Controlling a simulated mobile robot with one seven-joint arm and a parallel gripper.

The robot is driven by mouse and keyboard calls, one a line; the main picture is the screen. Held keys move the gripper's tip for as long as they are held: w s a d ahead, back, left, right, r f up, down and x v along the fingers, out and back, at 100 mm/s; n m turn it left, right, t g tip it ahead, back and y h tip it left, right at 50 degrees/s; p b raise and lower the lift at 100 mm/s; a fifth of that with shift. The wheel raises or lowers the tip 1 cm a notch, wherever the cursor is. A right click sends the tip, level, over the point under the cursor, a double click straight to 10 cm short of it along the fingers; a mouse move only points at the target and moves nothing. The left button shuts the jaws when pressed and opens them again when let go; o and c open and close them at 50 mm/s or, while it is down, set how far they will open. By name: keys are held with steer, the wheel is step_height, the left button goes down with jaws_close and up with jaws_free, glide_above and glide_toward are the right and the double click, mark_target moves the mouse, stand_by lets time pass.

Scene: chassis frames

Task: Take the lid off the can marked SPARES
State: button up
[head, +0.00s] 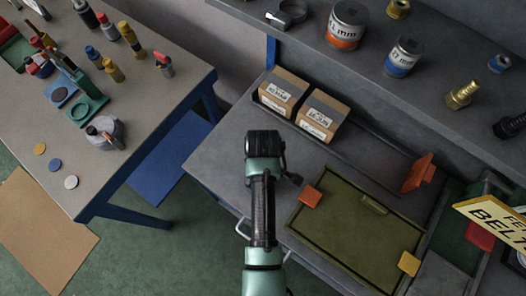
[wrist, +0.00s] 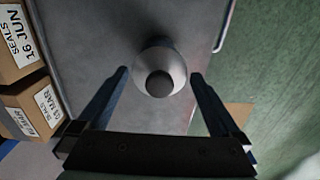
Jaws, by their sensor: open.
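In the wrist view a round, light grey can-like thing (wrist: 174,57) with a dark round knob (wrist: 159,84) on top stands on the grey bench. No writing on it is in sight, so I cannot tell whether it is marked SPARES. My gripper (wrist: 160,73) is open and empty above it, with one finger to each side of the knob in the picture. Neither finger visibly touches it. In the head view my arm hides this thing, and the fingertips are not in sight.
Two cardboard boxes (head: 278,97) (head: 318,121) stand behind my wrist; the wrist view reads SEALS on them. An olive tray (head: 345,256) with orange and yellow blocks lies to the right. Cans (head: 346,24) (head: 402,59) and bolts fill the shelf above. A cluttered table (head: 128,165) stands left.

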steer(key=c, duration=1.1)
steer(key=shift+r, duration=0.1)
